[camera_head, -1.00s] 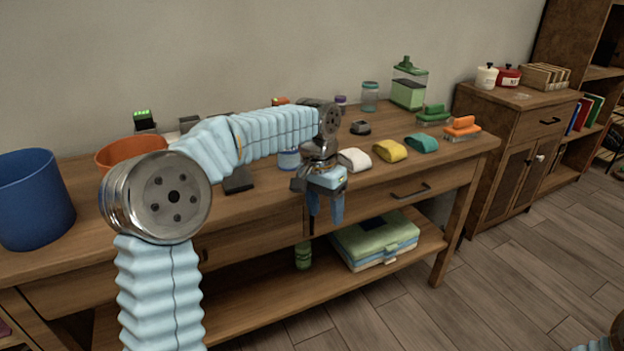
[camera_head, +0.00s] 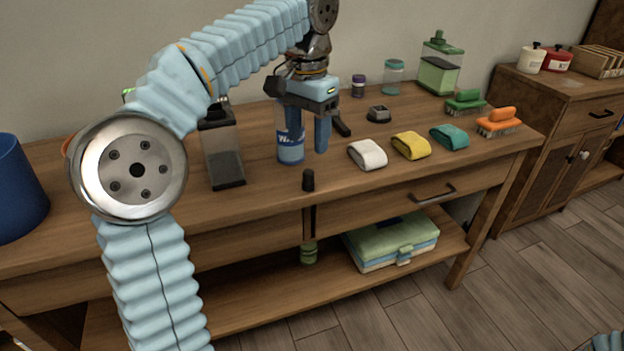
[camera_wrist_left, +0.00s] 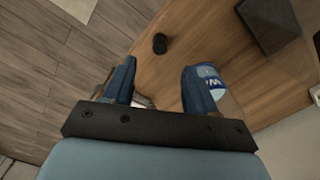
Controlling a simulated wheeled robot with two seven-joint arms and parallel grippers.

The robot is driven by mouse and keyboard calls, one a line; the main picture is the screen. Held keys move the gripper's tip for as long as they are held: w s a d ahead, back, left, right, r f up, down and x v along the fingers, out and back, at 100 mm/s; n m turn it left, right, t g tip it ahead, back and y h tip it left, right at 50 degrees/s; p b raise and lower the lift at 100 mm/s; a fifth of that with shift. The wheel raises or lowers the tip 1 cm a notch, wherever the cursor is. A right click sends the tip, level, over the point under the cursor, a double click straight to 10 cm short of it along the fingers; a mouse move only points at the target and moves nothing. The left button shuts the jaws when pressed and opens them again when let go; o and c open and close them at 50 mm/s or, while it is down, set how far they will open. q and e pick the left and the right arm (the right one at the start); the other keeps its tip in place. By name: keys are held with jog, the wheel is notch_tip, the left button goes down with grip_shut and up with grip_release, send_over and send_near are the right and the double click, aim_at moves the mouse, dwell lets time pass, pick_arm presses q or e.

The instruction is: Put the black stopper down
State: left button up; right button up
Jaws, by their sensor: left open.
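The black stopper (camera_head: 308,180) stands upright on the wooden table (camera_head: 262,200), close to its front edge. Above and behind it in the head view is my left gripper (camera_head: 304,140), open and empty, its blue fingers pointing down. The stopper is apart from both fingers. In the left wrist view the stopper (camera_wrist_left: 160,44) shows on the wood beyond the open fingertips (camera_wrist_left: 160,66). My right gripper is out of view.
A clear bottle with a blue label (camera_head: 291,150) stands right by the left gripper's fingers. A dark-based clear container (camera_head: 224,165) is left of it. White (camera_head: 367,155), yellow (camera_head: 411,146) and teal (camera_head: 450,137) rolled cloths lie to the right. A blue bin (camera_head: 18,195) stands far left.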

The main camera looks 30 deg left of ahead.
aim_at(308, 172)
pick_arm(q)
notch_tip(308, 172, down, 10)
jog(key=shift+r+b, duration=0.15)
jog(key=shift+b, duration=0.65)
grip_shut()
jog(key=shift+r, duration=0.15)
